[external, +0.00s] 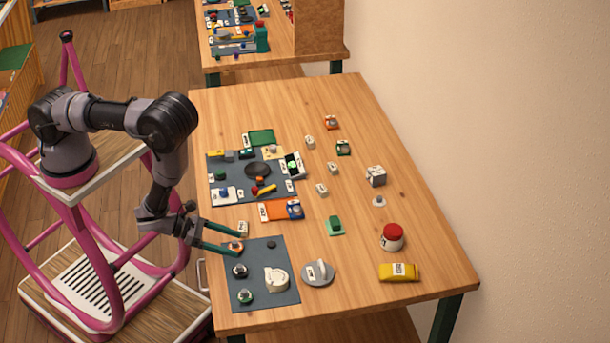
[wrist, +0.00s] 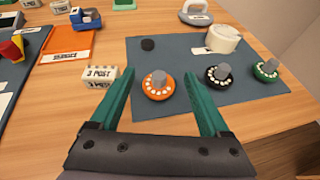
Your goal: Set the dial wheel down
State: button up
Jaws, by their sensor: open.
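An orange dial wheel (wrist: 158,87) with white dots and a grey knob rests on the blue-grey mat (wrist: 185,53), near its edge. It also shows in the external view (external: 234,247). My gripper (wrist: 162,80) is open, with its two green fingers apart on either side of the orange wheel and not closed on it. In the external view my gripper (external: 240,242) reaches over the mat's left corner. A black dial wheel (wrist: 219,77) and a green dial wheel (wrist: 266,70) sit to the right on the same mat.
A white round part (wrist: 222,39) and a small black disc (wrist: 148,44) lie on the mat. A grey disc with a handle (external: 318,272) stands beside it. A white labelled block (wrist: 101,77) is just left of my left finger. Bare table lies farther right.

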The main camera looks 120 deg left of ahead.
jog(key=shift+w+a, duration=0.1)
jog(key=shift+w, duration=0.05)
grip_shut()
jog(key=shift+f, duration=0.1)
